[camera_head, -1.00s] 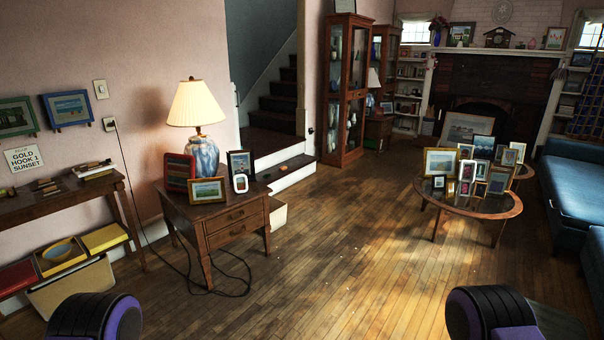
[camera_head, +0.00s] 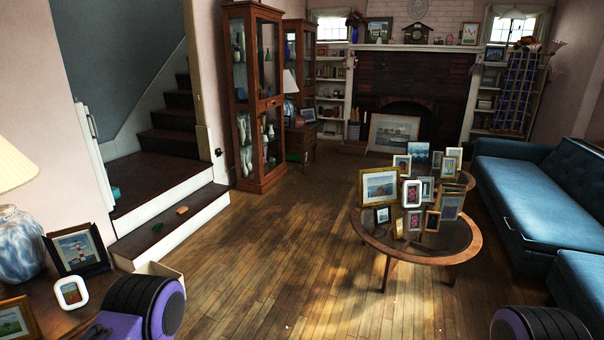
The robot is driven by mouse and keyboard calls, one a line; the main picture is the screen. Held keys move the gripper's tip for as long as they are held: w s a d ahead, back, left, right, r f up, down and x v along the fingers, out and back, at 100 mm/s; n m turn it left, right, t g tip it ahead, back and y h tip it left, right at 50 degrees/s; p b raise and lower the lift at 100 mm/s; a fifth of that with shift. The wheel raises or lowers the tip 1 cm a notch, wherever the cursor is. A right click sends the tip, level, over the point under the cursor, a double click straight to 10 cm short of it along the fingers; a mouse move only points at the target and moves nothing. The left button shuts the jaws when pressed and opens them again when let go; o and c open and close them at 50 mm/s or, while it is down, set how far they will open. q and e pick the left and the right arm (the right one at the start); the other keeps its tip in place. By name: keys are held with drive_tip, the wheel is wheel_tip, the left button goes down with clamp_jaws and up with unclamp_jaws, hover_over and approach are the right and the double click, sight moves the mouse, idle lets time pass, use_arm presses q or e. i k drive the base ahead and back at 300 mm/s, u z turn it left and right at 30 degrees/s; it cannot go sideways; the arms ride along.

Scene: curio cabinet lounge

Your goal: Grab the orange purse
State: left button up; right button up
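I see nothing that is clearly an orange purse. A small orange-brown object (camera_head: 182,210) lies on the lower stair step at the left in the head view. It is too small to tell what it is. Rounded black and purple parts of my two arms show at the bottom left and bottom right. Neither gripper's fingertips can be seen, and I see nothing held.
An oval coffee table (camera_head: 378,246) with several picture frames stands right of centre, beside a blue sofa (camera_head: 530,190). A side table (camera_head: 62,318) with a lamp (camera_head: 18,245) is close at lower left. Wooden floor (camera_head: 270,270) between them is open, leading toward a glass cabinet (camera_head: 256,100).

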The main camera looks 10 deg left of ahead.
sight(180, 210)
drive_tip(key=u, duration=0.3)
drive_tip(key=i, duration=2.4)
drive_tip(key=u, duration=0.85)
drive_tip(key=i, duration=2.05)
drive_tip(key=z, duration=0.35)
drive_tip(key=i, duration=1.15)
drive_tip(key=u, duration=0.6)
drive_tip(key=i, duration=1.05)
drive_tip(key=u, duration=0.6)
